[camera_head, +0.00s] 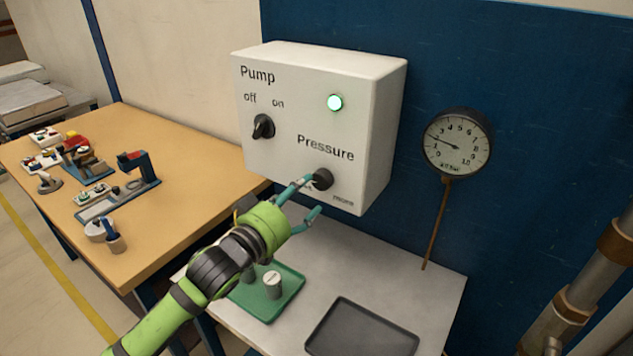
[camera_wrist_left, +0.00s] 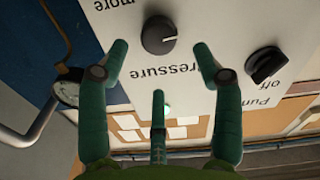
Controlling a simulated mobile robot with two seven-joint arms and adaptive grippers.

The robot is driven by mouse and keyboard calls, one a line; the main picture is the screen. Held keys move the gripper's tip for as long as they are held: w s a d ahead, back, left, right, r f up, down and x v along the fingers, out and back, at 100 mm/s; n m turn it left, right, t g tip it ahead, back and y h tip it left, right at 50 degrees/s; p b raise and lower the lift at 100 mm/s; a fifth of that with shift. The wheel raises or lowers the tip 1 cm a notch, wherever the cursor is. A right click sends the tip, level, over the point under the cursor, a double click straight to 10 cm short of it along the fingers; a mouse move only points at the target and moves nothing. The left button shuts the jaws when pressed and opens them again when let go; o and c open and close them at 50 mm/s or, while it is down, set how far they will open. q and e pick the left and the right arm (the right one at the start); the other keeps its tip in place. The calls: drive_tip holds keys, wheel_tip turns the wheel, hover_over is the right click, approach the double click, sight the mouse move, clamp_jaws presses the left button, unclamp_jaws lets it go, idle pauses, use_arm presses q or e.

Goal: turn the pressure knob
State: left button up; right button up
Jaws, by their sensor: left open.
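The black pressure knob (camera_head: 321,180) sits low on the front of the white pump box (camera_head: 300,115), under the word "Pressure". It also shows in the left wrist view (camera_wrist_left: 158,36), its white mark pointing to the right there. My left gripper (camera_head: 306,198) is open in front of the box, with one finger close to the knob in the head view. In the wrist view its fingertips (camera_wrist_left: 160,62) stand apart, with the knob beyond and between them; I cannot tell whether any finger touches it. My right gripper is not in view.
The pump switch (camera_head: 263,127) and a lit green lamp (camera_head: 335,102) are on the same box. A round gauge (camera_head: 457,143) is right of it. Below are a green tray (camera_head: 290,304) with metal weights and an empty dark tray (camera_head: 362,330). A wooden table (camera_head: 190,190) stands left.

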sight(318, 181)
use_arm(q)
drive_tip(key=shift+p+x, duration=0.6)
drive_tip(key=shift+x, duration=2.4)
drive_tip(key=c, duration=1.1)
